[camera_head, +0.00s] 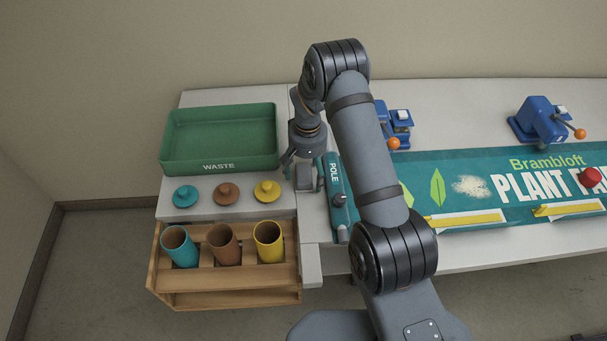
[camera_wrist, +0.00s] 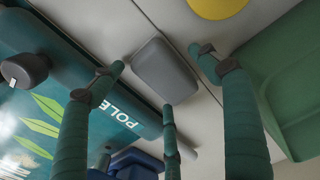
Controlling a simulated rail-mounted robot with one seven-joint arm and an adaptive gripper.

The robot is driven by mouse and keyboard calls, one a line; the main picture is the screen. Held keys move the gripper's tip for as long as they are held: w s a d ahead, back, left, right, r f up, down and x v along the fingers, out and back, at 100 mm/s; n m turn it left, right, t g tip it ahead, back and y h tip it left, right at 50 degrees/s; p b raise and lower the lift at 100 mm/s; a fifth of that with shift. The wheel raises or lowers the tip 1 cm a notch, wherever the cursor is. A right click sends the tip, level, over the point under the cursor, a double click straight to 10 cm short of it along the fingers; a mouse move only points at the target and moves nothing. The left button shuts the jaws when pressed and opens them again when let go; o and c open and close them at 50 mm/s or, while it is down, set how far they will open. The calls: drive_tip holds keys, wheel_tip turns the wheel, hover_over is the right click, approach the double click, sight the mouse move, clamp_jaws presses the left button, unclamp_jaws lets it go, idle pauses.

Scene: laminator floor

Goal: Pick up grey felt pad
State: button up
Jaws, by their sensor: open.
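The grey felt pad (camera_wrist: 168,72) is a rounded grey block on the pale worktop in the wrist view. It lies between the teal POLE strip (camera_wrist: 115,105) and the green waste tray. In the head view it shows partly as a grey patch (camera_head: 304,178) under my gripper (camera_head: 304,170). My gripper has teal-wrapped fingers, spread open around the pad in the wrist view (camera_wrist: 158,60). One fingertip is at the pad's left, one at its right and one near its lower edge. I cannot tell whether any finger touches it.
The green WASTE tray (camera_head: 220,165) stands left of my gripper. Teal, brown and yellow knobbed lids (camera_head: 227,193) sit in front of it, above a wooden rack (camera_head: 165,270) of matching cups. The banner (camera_head: 470,185) with blue clamps (camera_head: 540,120) covers the bench to the right.

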drive_tip(key=c, duration=1.3)
